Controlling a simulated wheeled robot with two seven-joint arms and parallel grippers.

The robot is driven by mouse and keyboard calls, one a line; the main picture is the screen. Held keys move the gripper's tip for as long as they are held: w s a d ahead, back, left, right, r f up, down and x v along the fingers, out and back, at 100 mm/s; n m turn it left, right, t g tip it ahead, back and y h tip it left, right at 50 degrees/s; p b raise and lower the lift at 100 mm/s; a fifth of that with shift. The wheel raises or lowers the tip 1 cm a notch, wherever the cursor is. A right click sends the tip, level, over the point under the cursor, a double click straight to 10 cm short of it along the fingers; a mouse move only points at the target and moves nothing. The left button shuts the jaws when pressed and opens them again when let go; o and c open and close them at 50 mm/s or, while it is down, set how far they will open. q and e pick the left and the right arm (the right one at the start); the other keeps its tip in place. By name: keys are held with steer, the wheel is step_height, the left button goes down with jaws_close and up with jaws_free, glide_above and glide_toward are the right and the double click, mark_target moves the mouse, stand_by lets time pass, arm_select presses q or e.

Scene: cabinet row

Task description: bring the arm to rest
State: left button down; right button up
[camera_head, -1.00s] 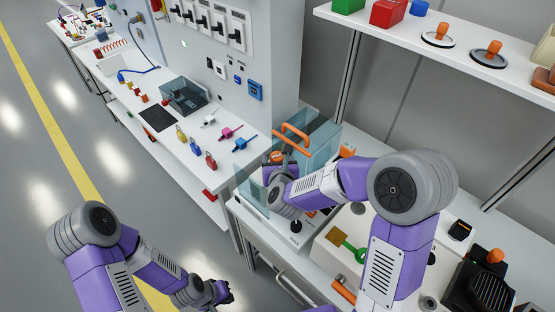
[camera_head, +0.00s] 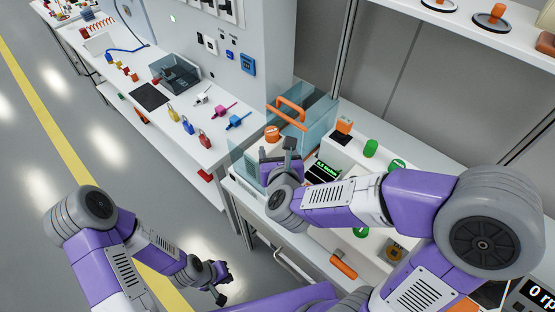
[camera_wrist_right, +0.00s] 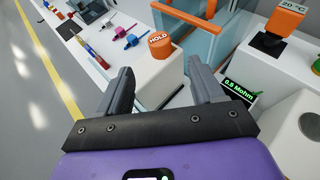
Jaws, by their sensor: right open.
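My right arm reaches in from the right in the head view. Its gripper (camera_head: 285,155) hangs over the bench beside a clear-walled box. In the right wrist view the two dark fingers of this gripper (camera_wrist_right: 163,82) are spread apart with nothing between them. An orange knob marked HOLD (camera_wrist_right: 160,44) stands beyond the fingertips, apart from them; it also shows in the head view (camera_head: 272,133). My left gripper (camera_head: 222,284) hangs low over the floor at the left arm's end, away from the bench; it is too small to tell its opening.
The clear box with an orange handle (camera_head: 291,108) stands behind the right gripper. A green display (camera_head: 323,170) is to its right. Colored padlocks (camera_head: 188,126) lie on the left bench. A shelf (camera_head: 470,45) overhangs the back right. The floor at left is clear.

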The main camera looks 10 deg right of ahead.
steer(key=shift+s+a+r+b, duration=0.1)
steer(key=shift+s+r+b, duration=0.05)
steer(key=shift+s+b, duration=0.2)
stand_by(0.4)
